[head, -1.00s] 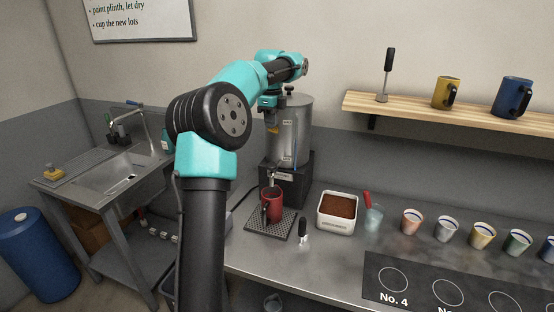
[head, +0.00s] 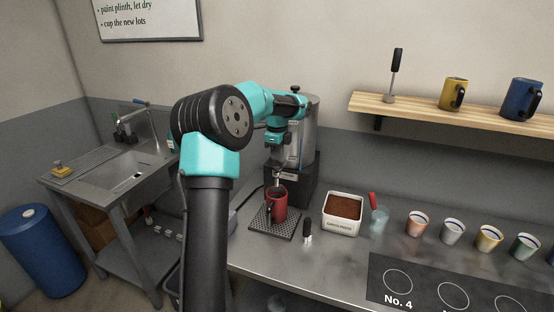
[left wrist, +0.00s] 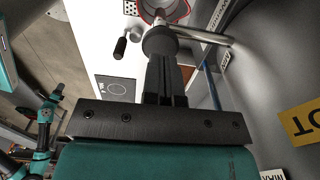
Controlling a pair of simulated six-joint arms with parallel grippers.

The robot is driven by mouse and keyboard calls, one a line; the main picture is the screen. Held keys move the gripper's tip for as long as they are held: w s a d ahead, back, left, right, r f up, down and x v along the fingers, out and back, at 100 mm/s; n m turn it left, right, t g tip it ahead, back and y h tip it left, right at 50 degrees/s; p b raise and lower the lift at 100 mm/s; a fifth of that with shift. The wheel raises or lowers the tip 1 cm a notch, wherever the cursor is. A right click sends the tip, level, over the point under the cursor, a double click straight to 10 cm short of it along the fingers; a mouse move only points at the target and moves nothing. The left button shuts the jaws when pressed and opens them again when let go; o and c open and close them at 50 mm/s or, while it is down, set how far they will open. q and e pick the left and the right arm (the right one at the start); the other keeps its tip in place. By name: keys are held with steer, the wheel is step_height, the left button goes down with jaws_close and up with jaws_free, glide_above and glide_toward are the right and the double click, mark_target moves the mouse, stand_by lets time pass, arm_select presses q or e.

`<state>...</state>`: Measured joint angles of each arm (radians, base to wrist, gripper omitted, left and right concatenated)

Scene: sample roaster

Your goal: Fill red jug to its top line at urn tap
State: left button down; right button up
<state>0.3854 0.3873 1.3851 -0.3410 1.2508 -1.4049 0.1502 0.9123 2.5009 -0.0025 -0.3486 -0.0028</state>
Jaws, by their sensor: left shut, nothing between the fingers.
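The red jug (head: 279,206) stands upright on a dark drip grid (head: 262,228) under the urn's tap (head: 277,181). Part of the red jug (left wrist: 172,8) shows at the top edge of the left wrist view. The silver urn (head: 302,140) stands on a black base, partly hidden by my left arm. My left gripper (head: 277,160) is shut and empty, pointing down just above the tap. In the left wrist view its fingers cover part of the metal tap (left wrist: 205,37).
Right of the jug are a black-handled tool (head: 307,231), a white bin of brown grounds (head: 343,211), a clear cup (head: 379,220) and several coloured cups. A shelf (head: 425,108) holds two mugs. A sink (head: 125,170) stands at left.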

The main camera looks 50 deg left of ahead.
mark_target(277, 164)
arm_select(q)
steer(key=shift+f, duration=0.95)
steer(key=shift+f, duration=0.1)
steer(key=shift+f, duration=1.2)
stand_by(5.8)
